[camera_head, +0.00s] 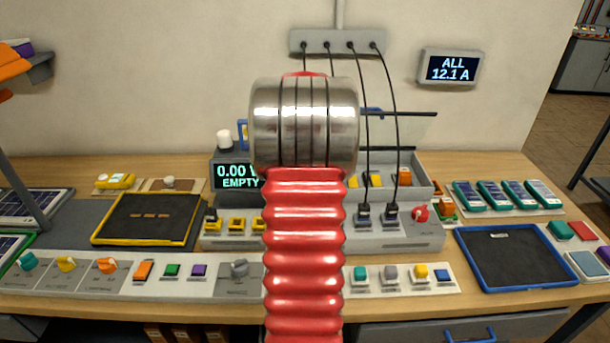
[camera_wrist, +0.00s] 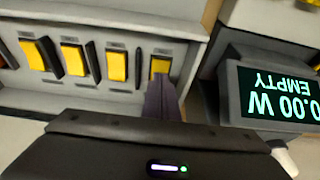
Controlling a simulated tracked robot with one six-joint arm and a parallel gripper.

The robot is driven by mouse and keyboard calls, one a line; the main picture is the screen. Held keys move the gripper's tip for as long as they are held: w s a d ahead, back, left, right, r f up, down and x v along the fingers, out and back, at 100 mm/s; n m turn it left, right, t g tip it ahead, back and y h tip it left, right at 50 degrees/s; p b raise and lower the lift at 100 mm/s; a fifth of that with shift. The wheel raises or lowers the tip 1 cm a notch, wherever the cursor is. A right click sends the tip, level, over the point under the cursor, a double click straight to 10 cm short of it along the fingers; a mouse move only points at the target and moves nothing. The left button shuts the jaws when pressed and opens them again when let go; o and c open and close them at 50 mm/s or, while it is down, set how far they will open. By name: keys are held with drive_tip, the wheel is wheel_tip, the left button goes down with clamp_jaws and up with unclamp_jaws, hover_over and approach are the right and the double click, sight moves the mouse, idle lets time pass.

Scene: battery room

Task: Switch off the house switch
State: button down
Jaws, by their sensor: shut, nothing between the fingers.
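In the wrist view a pale grey panel (camera_wrist: 135,92) carries a row of yellow rocker switches. The one at the right end of the row (camera_wrist: 160,66) is partly covered by my gripper (camera_wrist: 163,85). The gripper is shut and empty, its dark fingers in front of that switch's lower part; I cannot tell whether they touch it. The yellow switch to its left (camera_wrist: 117,66) is uncovered. The labels are too small to read, so I cannot tell which switch is the house switch. In the head view my arm hides the gripper and part of the panel.
A display reading 0.00 W, EMPTY (camera_head: 236,176) stands beside the panel and shows upside down in the wrist view (camera_wrist: 275,97). Black cables (camera_head: 396,120) hang from a wall strip to the bench unit. A wall display (camera_head: 450,68) reads ALL 12.1 A. A blue-rimmed tray (camera_head: 468,279) lies right.

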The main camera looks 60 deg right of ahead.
drive_tip(key=v, duration=1.3)
drive_tip(key=shift+w+d+r+h, duration=0.25)
drive_tip(key=shift+w+d+h, duration=0.05)
drive_tip(key=shift+w+d, duration=0.25)
drive_tip(key=shift+f, duration=0.1)
drive_tip(key=x, duration=1.3)
drive_tip(key=shift+a+f, duration=0.3)
drive_tip(key=shift+f, duration=0.2)
drive_tip(key=shift+w, duration=0.1)
